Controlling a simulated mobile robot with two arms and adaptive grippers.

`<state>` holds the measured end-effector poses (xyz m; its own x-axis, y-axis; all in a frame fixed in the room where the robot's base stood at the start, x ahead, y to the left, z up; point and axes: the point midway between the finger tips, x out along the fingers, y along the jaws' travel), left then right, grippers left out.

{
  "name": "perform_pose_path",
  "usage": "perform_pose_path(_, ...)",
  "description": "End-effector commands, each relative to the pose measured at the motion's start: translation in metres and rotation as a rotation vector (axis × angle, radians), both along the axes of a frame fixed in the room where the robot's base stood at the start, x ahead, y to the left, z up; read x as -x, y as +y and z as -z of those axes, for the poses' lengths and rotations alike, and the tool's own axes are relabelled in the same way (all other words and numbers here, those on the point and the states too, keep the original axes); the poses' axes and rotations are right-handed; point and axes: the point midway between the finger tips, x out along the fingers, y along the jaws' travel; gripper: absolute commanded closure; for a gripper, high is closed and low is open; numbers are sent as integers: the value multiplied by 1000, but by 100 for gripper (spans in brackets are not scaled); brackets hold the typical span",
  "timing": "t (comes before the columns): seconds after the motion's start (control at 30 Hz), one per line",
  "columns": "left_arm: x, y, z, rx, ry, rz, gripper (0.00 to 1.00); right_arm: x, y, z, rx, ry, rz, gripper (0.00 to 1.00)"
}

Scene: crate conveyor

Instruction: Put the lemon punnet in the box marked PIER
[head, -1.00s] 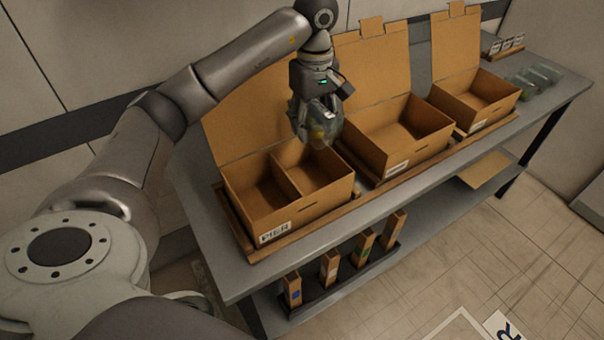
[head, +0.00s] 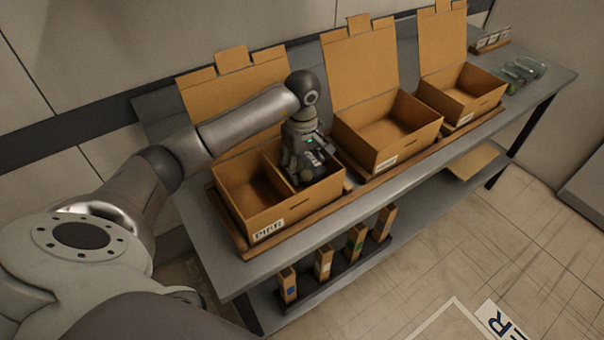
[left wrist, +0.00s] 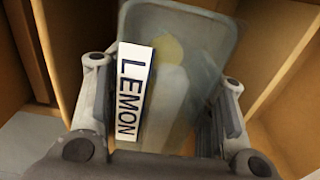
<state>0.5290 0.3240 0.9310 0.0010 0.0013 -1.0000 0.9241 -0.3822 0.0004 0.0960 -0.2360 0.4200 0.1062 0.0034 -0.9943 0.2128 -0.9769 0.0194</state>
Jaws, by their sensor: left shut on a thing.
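The box marked PIER (head: 290,212) stands open at the left of the table, with a divider making two compartments. My left gripper (head: 312,178) is down in its right compartment. In the left wrist view, the left gripper (left wrist: 165,110) is shut on the lemon punnet (left wrist: 190,75), a clear container with a LEMON label and something yellow inside. Cardboard walls show on both sides of the punnet. In the head view the punnet is hidden by the gripper and the box wall. I cannot tell whether it touches the box floor. My right gripper is not in view.
Two more open boxes, a middle one (head: 400,152) and a right one (head: 472,105), stand along the table (head: 215,255). Clear punnets (head: 525,72) lie at the far right end. The PIER box's left compartment looks empty. Upright cartons (head: 323,262) stand on the lower shelf.

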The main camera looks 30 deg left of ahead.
Motion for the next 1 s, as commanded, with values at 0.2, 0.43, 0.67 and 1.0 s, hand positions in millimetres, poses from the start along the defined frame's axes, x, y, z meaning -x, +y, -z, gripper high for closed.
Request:
perform_pose_path(0.2,1,0,31,1,4,0,74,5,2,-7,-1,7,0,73)
perform_pose_path(0.43,0,0,33,0,1,0,74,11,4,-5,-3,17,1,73)
perform_pose_path(0.67,0,0,35,0,1,0,41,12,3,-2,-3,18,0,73)
perform_pose_path(1.0,0,0,34,1,1,1,41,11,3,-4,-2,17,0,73)
